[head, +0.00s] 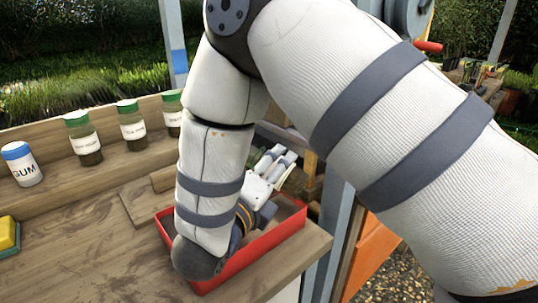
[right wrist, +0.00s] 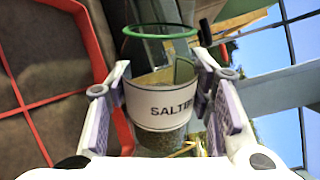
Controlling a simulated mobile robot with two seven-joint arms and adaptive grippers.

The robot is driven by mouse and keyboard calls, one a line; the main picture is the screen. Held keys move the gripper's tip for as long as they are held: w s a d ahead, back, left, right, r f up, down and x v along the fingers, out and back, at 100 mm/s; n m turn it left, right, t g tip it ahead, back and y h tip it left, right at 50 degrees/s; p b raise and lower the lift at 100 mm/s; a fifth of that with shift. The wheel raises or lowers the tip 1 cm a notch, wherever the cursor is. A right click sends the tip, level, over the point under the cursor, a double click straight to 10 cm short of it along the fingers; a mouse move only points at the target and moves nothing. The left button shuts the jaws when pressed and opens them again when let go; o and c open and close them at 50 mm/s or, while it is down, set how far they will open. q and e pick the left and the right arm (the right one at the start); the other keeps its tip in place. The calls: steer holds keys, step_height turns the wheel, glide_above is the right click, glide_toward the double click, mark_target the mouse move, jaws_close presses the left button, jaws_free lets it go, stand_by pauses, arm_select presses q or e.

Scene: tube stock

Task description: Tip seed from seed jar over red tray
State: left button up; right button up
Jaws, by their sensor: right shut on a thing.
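The seed jar (right wrist: 158,105) is clear, with a green ring at its rim and a white label of which "SALTI" can be read. Dark grainy seed shows at its lower end in the right wrist view. My right gripper (right wrist: 163,112) is shut on the jar's sides, one finger on each side of the label. In the head view my right gripper (head: 270,168) is over the far part of the red tray (head: 262,249), partly behind my forearm; the jar cannot be made out there. The tray's red edge also shows in the right wrist view (right wrist: 97,45). My left gripper is not in view.
Green-capped jars (head: 132,125) and a blue-capped white "GUM" jar (head: 22,164) stand on the wooden shelf at the left. A yellow and green block (head: 8,235) lies at the bench's left edge. The bench front (head: 110,255) is clear.

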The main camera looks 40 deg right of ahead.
steer(key=shift+s+f+n, duration=0.1)
steer(key=shift+f+n, duration=0.3)
steer(key=shift+n, duration=0.1)
steer(key=shift+s+a, duration=0.2)
steer(key=shift+a, duration=0.15)
steer(key=shift+n, duration=1.1)
steer(key=shift+m, duration=1.1)
